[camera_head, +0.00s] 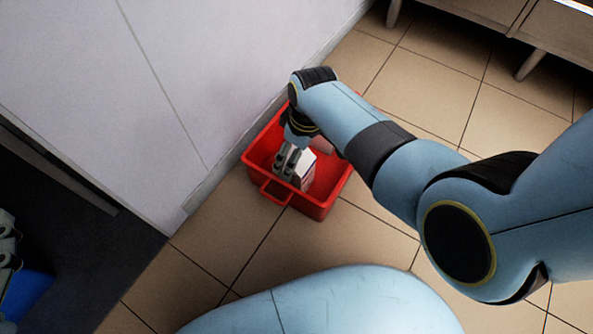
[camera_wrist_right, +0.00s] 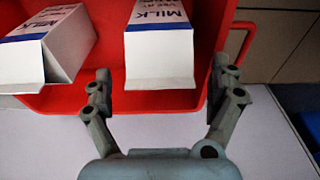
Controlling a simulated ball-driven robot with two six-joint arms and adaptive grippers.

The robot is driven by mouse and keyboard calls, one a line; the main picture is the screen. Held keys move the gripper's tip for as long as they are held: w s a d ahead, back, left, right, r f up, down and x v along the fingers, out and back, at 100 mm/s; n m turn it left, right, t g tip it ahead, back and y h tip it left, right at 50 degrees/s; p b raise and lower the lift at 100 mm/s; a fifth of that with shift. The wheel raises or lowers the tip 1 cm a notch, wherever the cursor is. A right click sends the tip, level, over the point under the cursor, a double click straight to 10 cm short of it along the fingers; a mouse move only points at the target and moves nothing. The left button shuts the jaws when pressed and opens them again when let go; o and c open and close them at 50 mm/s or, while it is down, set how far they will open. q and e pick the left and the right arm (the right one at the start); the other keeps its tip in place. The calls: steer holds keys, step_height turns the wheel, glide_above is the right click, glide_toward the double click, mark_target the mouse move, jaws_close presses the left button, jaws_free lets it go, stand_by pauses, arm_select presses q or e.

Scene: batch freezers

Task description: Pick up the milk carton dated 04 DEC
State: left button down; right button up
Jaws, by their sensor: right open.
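A white milk carton with a blue band (camera_wrist_right: 160,50) stands out in the middle of the right wrist view, and its small print is too blurred to read as a date. A second milk carton (camera_wrist_right: 45,45) lies tilted to its left. Both are in the red crate (camera_head: 325,205). My right gripper (camera_wrist_right: 162,72) is open, with one finger on each side of the middle carton's near end, and not closed on it. In the head view the right gripper (camera_head: 286,170) reaches down into the crate beside a white carton (camera_head: 305,170). A part of my left gripper (camera_head: 6,240) shows at the left edge.
The crate stands on a tiled floor (camera_head: 390,90) close to a pale wall panel (camera_head: 130,90). Its red walls and front handle (camera_head: 272,195) are near the right gripper. A cabinet with legs (camera_head: 480,20) stands at the upper right. A dark mat (camera_head: 80,250) lies at the left.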

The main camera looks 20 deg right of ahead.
steer(key=c, duration=1.8)
